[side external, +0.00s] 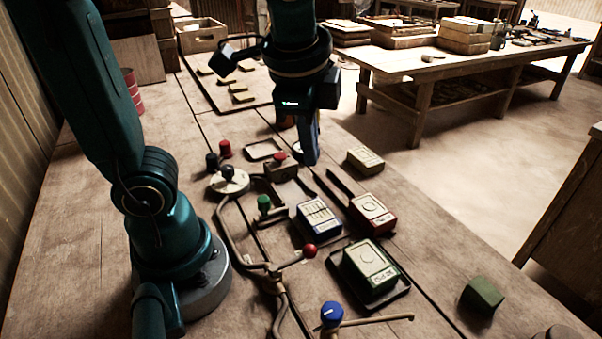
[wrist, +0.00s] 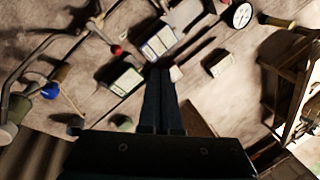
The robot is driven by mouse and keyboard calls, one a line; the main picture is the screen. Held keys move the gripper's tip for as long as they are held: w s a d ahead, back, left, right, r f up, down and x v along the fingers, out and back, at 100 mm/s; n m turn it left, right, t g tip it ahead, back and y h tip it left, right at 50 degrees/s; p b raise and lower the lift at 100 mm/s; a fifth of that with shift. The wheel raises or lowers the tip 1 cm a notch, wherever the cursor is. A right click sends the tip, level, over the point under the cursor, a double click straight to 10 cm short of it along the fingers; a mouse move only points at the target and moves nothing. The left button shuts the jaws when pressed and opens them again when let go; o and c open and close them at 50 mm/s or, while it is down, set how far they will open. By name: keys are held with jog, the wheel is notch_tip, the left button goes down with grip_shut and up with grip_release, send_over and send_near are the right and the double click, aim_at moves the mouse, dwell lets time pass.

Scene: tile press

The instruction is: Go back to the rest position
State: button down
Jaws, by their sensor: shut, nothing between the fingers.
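My gripper (side external: 311,160) points down above the wooden table, in the upper middle of the side view. It is shut, with nothing between the fingers. In the wrist view its two dark fingers (wrist: 160,72) lie together, over the press area. Below and near it are a blue-edged tile block (side external: 317,217), a red one (side external: 372,214) and a green one (side external: 369,269). A plain pale block (side external: 365,160) lies to the right of the gripper. The fingers appear apart from all of these.
Bent pipes with a red knob (side external: 309,250), a green knob (side external: 264,203) and a blue knob (side external: 332,314) run along the table. A green block (side external: 482,296) lies near the right edge. A tray with several tiles (side external: 262,100) stands behind.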

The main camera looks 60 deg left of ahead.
jog(key=s+n+t, duration=0.1)
jog(key=n, duration=0.1)
jog(key=s+d+f+n+t+h, duration=0.1)
jog(key=s+n, duration=0.1)
jog(key=n, duration=0.1)
jog(key=s+f+n+h, duration=0.1)
jog(key=s+n, duration=0.1)
jog(key=n, duration=0.1)
jog(key=shift+d+f+t, duration=0.15)
jog(key=shift+t, duration=0.25)
